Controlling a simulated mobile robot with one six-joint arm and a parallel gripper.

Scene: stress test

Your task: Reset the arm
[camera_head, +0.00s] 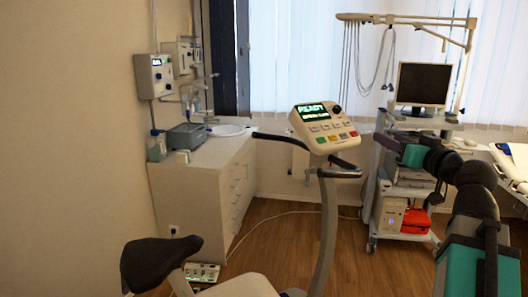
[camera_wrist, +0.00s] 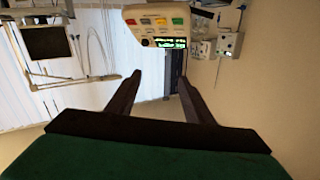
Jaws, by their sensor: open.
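My gripper (camera_wrist: 161,84) shows in the wrist view with its two dark fingers apart and nothing between them. In the head view my arm comes in from the lower right, black and teal. Its end points left, in front of the equipment cart (camera_head: 398,185), and the fingers are hard to make out there. The exercise bike's console (camera_head: 326,127) stands left of my gripper, with a lit "READY" screen. It also shows upside down beyond the fingertips in the wrist view (camera_wrist: 157,24), apart from them.
The bike's saddle (camera_head: 160,262) is at the lower left. A white cabinet (camera_head: 205,185) with a sink stands along the left wall. A monitor (camera_head: 423,84) sits on the cart. A white couch (camera_head: 515,160) is at the right edge. Some wood floor (camera_head: 352,262) is clear between bike and cart.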

